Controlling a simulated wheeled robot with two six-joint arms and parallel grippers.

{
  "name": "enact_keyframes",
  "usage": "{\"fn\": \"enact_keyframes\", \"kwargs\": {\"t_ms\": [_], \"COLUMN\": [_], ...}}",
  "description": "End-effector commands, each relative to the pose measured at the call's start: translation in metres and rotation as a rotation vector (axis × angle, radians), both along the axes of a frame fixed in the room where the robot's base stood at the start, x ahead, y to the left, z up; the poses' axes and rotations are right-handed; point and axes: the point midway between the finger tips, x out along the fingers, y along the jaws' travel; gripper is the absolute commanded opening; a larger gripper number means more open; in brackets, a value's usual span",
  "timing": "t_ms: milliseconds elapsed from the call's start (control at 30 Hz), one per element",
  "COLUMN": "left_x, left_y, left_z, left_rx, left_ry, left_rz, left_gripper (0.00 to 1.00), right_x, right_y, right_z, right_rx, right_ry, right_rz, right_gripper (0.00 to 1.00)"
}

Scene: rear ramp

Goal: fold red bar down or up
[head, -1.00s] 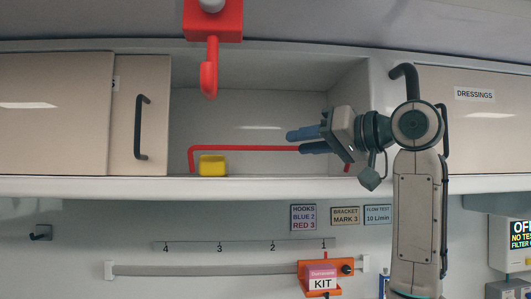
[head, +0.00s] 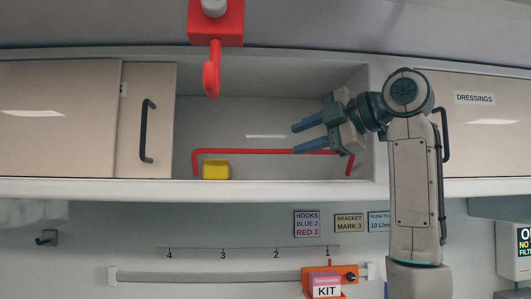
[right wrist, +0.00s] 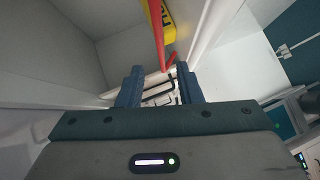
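The red bar (head: 245,151) runs along the open shelf compartment in the head view, its long rail raised above the shelf edge. Its left leg shows whole; its right end (head: 350,163) shows beside my gripper. My right gripper (head: 294,138) is at the bar's right part, with its fingers pointing left and spread apart. The lower finger overlaps the rail in the head view. In the right wrist view the bar (right wrist: 157,35) shows beyond the gap between the two open fingers (right wrist: 160,80). I cannot tell whether they touch it. My left gripper is not in view.
A yellow box (head: 215,170) sits on the shelf near the bar's left leg. A red hook (head: 211,75) hangs from above. A sliding door (head: 146,120) stands left of the compartment, the DRESSINGS door (head: 475,125) right. An orange KIT holder (head: 318,275) is below.

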Motion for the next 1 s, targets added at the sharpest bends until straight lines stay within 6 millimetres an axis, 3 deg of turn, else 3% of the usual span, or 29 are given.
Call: {"fn": "enact_keyframes", "kwargs": {"t_ms": [500, 1000], "left_x": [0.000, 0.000], "left_y": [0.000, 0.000], "left_z": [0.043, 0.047], "left_rx": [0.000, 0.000], "left_ry": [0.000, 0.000], "left_rz": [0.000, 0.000], "left_gripper": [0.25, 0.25], "right_x": [0.058, 0.069], "right_y": [0.062, 0.073], "right_z": [-0.016, -0.023], "right_rx": [0.002, 0.002], "right_ry": [0.004, 0.002], "right_rz": [0.002, 0.000], "right_gripper": [0.32, 0.30]}}
